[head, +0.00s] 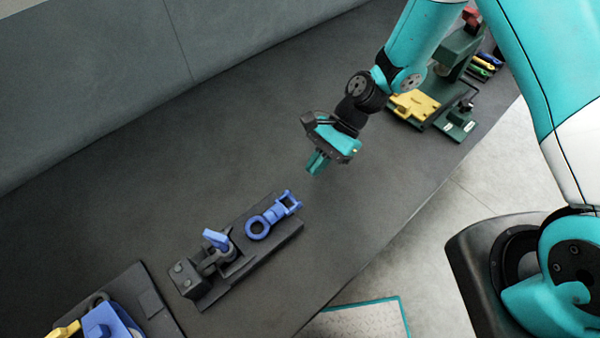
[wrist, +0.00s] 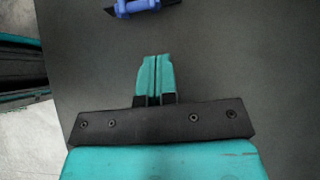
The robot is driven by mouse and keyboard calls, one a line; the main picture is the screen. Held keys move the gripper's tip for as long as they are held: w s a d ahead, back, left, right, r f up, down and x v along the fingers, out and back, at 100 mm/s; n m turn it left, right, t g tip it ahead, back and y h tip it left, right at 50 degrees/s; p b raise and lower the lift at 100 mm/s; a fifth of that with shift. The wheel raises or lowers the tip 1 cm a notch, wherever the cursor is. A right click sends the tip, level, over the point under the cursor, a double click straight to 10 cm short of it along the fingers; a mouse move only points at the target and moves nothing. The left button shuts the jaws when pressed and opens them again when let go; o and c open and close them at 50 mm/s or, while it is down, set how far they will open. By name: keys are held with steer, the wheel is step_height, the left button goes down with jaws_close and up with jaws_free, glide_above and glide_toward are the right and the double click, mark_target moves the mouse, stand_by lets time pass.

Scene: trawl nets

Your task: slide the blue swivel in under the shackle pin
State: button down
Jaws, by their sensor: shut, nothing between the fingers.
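The blue swivel (head: 272,216) lies on a dark base plate (head: 253,258) on the bench, its ring end towards the shackle and its forked end at the plate's upper right end. The shackle (head: 212,259) is dark grey and fixed at the plate's left part, with a blue lever-like piece (head: 215,238) standing on it, perhaps the pin's handle. The ring is apart from the shackle. My gripper (head: 317,163) is shut and empty, above and beyond the swivel's forked end. In the wrist view its teal fingers (wrist: 156,80) are together, and part of the swivel (wrist: 138,6) shows at the top edge.
A dark mat (head: 165,318) with blue and yellow parts is at the lower left. A green fixture with a yellow block (head: 414,105) and several coloured tools stands at the upper right. The bench between is clear; its front edge runs along the lower right.

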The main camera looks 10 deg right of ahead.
mark_target(271, 202)
steer(key=s+a+p, duration=0.1)
steer(key=s+a, duration=0.1)
steer(key=a, duration=0.1)
steer(key=shift+s+a+f+p, duration=0.1)
steer(key=shift+f+p, duration=0.1)
steer(key=shift+p, duration=0.2)
steer(key=shift+s+a+f, duration=0.15)
steer(key=shift+s+a, duration=0.05)
steer(key=shift+a, duration=0.15)
steer(key=s+a, duration=0.1)
steer(key=a, duration=0.1)
steer(key=s+a, duration=0.3)
steer(key=a, duration=0.1)
steer(key=shift+s+a, duration=0.2)
steer(key=shift+a, duration=0.1)
steer(key=shift+d, duration=0.15)
